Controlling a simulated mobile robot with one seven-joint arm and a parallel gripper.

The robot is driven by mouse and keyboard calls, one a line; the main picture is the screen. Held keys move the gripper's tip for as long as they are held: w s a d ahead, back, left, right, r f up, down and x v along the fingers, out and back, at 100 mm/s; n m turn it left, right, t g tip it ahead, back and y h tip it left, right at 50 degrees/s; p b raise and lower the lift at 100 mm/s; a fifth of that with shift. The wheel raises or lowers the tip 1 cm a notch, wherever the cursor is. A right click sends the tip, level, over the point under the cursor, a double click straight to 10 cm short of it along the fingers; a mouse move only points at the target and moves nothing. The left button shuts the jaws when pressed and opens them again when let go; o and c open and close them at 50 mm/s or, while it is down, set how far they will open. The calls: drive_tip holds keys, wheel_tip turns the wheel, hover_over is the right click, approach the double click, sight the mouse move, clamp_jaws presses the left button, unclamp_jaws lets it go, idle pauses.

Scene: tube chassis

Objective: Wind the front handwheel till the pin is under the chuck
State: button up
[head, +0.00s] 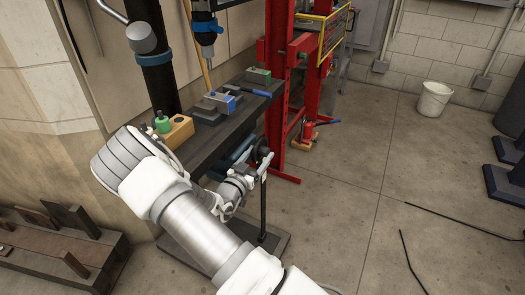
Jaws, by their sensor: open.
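The chuck (207,51) hangs pointing down from the grey and blue drill head at the top. Below it and slightly to its right, a grey and blue vise (219,101) stands on the long dark table. I cannot make out the pin at this size. The front handwheel (261,153) is a small dark shape at the table's front side, partly hidden by my gripper. My gripper (264,165) is open, right at the handwheel. I cannot tell whether its fingers are around the rim or only beside it.
A wooden block (177,131) with a green-topped item sits at the table's near end. A red press frame (279,90) stands just behind. The floor (370,190) to the right is largely clear.

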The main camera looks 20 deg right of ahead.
drive_tip(key=p+v, duration=0.2)
drive_tip(key=v, duration=1.3)
drive_tip(key=shift+d+f, duration=0.1)
